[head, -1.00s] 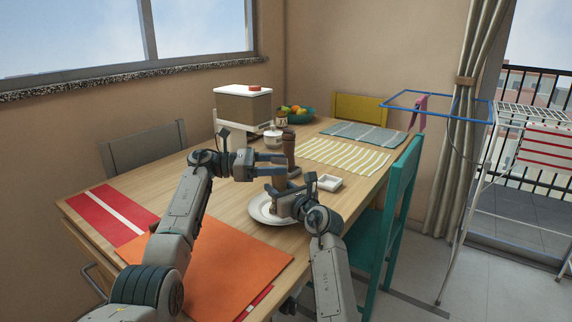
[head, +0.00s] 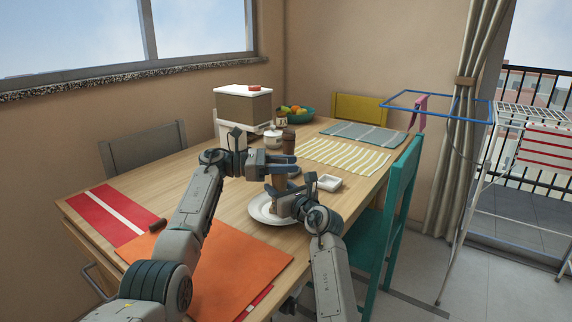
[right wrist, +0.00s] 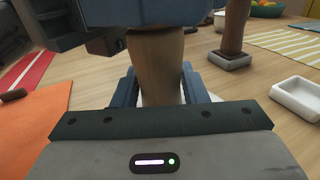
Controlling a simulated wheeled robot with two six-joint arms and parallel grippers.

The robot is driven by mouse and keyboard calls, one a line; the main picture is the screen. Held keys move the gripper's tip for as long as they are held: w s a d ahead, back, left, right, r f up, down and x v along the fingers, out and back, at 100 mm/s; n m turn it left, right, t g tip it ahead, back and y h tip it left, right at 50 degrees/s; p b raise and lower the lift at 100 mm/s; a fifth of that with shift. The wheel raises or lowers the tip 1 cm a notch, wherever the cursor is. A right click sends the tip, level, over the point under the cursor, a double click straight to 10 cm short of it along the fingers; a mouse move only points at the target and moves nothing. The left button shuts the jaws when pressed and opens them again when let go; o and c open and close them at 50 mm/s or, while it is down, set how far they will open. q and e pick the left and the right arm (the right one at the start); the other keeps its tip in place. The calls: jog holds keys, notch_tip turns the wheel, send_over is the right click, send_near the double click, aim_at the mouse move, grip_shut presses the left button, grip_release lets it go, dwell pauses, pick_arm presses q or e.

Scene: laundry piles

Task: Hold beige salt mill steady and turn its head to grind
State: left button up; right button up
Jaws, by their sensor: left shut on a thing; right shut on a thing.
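The beige salt mill (head: 279,181) stands upright by the right side of the white plate (head: 256,215); its foot is hidden. My right gripper (head: 279,203) is shut around its lower body. In the right wrist view the tan mill body (right wrist: 155,68) rises between my right gripper's blue fingers (right wrist: 155,92). My left gripper (head: 281,164) comes in level from the left and is shut on the mill's top. Its dark blue jaws (right wrist: 135,12) cover the head in the right wrist view, so the head's turn cannot be seen.
A darker brown mill (head: 289,141) stands just behind, partly hidden by my left gripper; its base rests in a small dish (right wrist: 229,60). A white square dish (head: 326,182) lies to the right. Orange (head: 222,262) and striped mats cover parts of the table. A teal chair (head: 395,205) flanks the right edge.

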pick_arm(q)
jog(key=shift+m+g, duration=0.4)
jog(key=shift+g, duration=0.3)
jog(key=shift+s+m+g, duration=0.1)
jog(key=shift+m+g, duration=0.2)
jog(key=shift+g, duration=0.1)
jog(key=o, duration=1)
jog(key=shift+r, duration=0.1)
notch_tip(320, 180, up, 10)
jog(key=shift+f, duration=0.1)
pick_arm(e)
jog(key=o, duration=1.2)
